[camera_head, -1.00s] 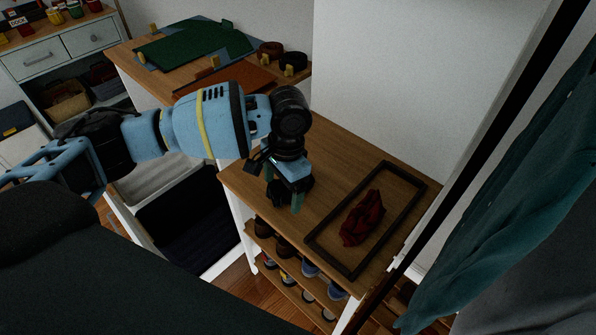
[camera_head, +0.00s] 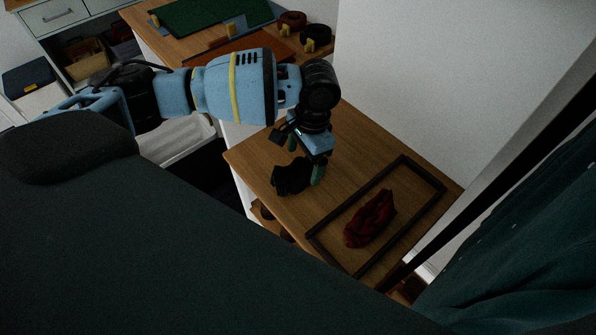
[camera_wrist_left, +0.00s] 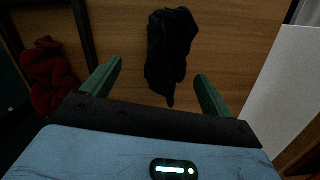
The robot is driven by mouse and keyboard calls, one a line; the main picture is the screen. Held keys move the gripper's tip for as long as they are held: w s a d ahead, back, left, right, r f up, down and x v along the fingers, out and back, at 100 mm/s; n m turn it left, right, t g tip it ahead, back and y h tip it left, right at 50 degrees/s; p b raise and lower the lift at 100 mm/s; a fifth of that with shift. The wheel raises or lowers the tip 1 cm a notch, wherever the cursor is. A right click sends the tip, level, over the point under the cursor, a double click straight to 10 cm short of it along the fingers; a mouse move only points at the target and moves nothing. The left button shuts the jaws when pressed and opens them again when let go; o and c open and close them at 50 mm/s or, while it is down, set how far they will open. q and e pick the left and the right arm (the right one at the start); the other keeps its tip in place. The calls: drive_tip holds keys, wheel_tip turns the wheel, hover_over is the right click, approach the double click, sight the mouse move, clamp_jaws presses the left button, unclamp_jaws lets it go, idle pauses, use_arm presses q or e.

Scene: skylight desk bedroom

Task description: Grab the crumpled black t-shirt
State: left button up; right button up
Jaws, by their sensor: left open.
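The crumpled black t-shirt (camera_head: 292,176) lies on the wooden top of a shelf unit, left of a dark rectangular frame. In the left wrist view the black t-shirt (camera_wrist_left: 170,50) lies ahead of and partly between the green fingers, with a narrow end pointing toward the palm. My left gripper (camera_head: 305,160) points down over the t-shirt, its fingers apart. In the wrist view the left gripper (camera_wrist_left: 158,74) is open and holds nothing. I cannot tell the exact height of the fingertips above the wood. My right gripper is not in view.
A crumpled dark red cloth (camera_head: 370,218) lies inside the dark frame (camera_head: 424,211) on the wooden top (camera_head: 351,130). A white wall (camera_head: 420,90) rises behind. A teal curtain (camera_head: 540,230) hangs at the right. A desk with a green mat (camera_head: 215,17) stands at the back.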

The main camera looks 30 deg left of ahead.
sight(301, 162)
use_arm(q)
drive_tip(key=shift+a+f, duration=0.1)
drive_tip(key=shift+f, duration=0.1)
drive_tip(key=f, duration=0.3)
drive_tip(key=shift+s+a+f, duration=0.1)
drive_tip(key=shift+a+f, duration=0.15)
drive_tip(key=shift+a, duration=0.15)
drive_tip(key=shift+f, duration=0.55)
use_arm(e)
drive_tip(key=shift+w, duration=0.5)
use_arm(q)
drive_tip(key=shift+c, duration=0.5)
drive_tip(key=c, duration=1)
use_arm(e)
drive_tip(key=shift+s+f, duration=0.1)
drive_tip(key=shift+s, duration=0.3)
use_arm(q)
drive_tip(key=shift+r, duration=0.1)
drive_tip(key=shift+c, duration=0.2)
